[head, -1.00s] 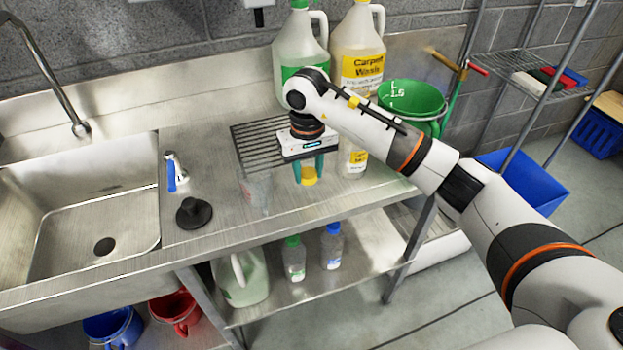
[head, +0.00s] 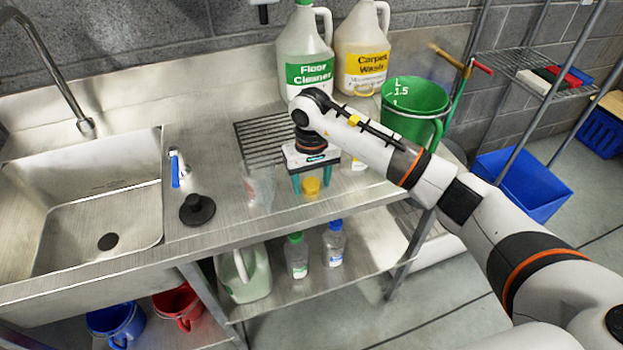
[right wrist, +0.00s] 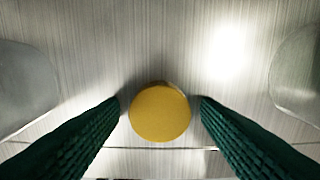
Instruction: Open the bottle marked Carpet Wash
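A large jug marked Carpet Wash (head: 367,68) stands at the back by the wall. My right gripper (head: 311,184) points down near the counter's front edge. A round yellow cap (head: 311,188) lies low between its green fingers. In the right wrist view the cap (right wrist: 160,113) appears on the counter, with a small gap to each fingertip (right wrist: 160,99). My left gripper is not in view.
A clear cup (head: 260,187) stands left of the gripper. A Floor Cleaner jug (head: 305,72) and green bucket (head: 415,108) stand at the back. A black plunger-like stopper (head: 197,210) sits beside the sink (head: 85,195). The counter between sink and grille (head: 258,140) is mostly clear.

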